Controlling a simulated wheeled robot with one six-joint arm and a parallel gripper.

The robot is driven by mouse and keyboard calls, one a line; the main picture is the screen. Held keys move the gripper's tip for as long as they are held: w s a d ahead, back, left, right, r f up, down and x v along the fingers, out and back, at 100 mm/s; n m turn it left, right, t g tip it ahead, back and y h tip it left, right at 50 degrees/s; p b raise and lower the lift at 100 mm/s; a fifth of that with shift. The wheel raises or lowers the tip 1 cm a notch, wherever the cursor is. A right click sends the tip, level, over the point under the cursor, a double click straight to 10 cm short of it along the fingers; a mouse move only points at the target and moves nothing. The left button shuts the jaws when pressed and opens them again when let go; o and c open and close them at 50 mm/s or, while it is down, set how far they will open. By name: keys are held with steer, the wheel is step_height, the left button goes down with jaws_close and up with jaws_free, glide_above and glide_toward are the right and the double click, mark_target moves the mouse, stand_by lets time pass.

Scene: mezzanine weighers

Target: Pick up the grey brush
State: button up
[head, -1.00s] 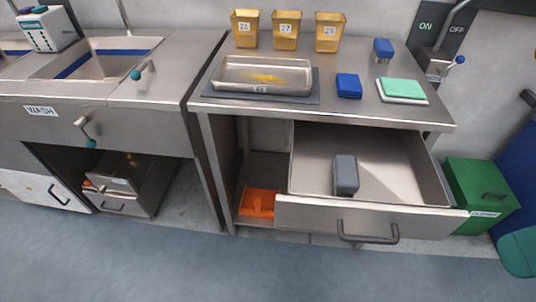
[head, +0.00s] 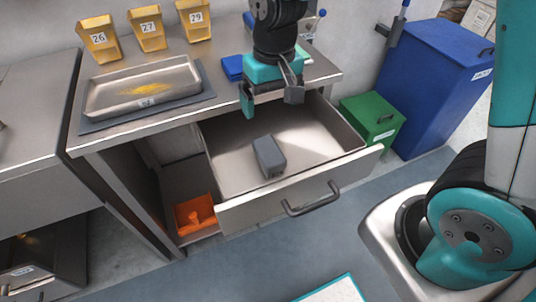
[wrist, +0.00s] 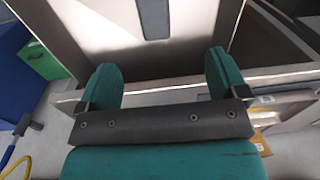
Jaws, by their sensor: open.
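The grey brush (head: 269,157) lies in the pulled-out steel drawer (head: 335,128), near its front wall and away from the side walls. In the wrist view the brush (wrist: 153,18) is partly visible at the top edge, beyond my fingertips and roughly between their lines. My gripper (head: 271,98) is open and empty, held above the back part of the drawer, apart from the brush. In the wrist view its two teal fingers (wrist: 160,72) stand wide apart with nothing between them.
Above the drawer, the steel worktop holds a tray of yellow powder (head: 143,88), several numbered gold cups (head: 147,28) and a blue block (head: 232,68). An orange item (head: 195,215) sits in the cupboard's open bay. Green (head: 372,120) and blue bins (head: 430,80) stand right.

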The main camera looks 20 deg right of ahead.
mark_target(269, 149)
steer(key=shift+m+h, duration=0.3)
steer(key=shift+m, duration=0.1)
steer(key=f, duration=0.4)
steer(key=w+f, duration=0.1)
steer(key=f, duration=0.8)
steer(key=shift+w+d+f, duration=0.3)
steer(key=shift+d+f, duration=0.1)
steer(key=shift+a+f+p, duration=0.2)
steer(key=shift+f+p, duration=0.15)
steer(key=shift+f, duration=2.5)
steer(key=c, duration=1)
steer(key=shift+c, duration=0.2)
steer(key=shift+r, duration=0.1)
